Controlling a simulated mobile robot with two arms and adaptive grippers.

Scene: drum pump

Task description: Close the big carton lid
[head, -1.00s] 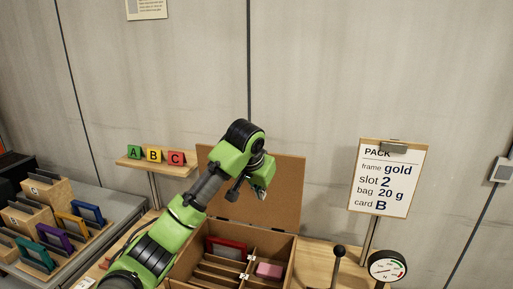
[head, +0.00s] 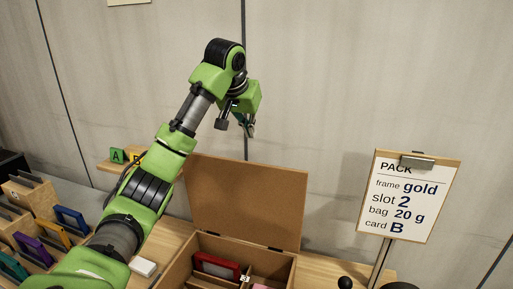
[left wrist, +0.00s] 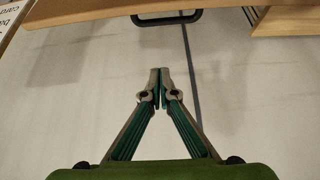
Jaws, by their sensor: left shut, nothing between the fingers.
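The big carton (head: 183,265) stands open at the bottom middle of the head view. Its brown lid (head: 245,200) stands up at the back, leaning against or near the wall. A red frame (head: 215,265) and part of a pink item (head: 262,287) sit inside the carton. My left gripper (head: 250,130) is above the lid's top edge, apart from it in the picture. In the left wrist view its fingers (left wrist: 159,75) are shut with nothing between them. My right gripper is not in view.
The PACK sign (head: 408,200) stands on a post at right. Colored frames (head: 72,220) stand in racks at left. A shelf with letter cards (head: 117,156) is partly behind my left arm. A white block (head: 143,267) lies left of the carton. The wall is close behind the lid.

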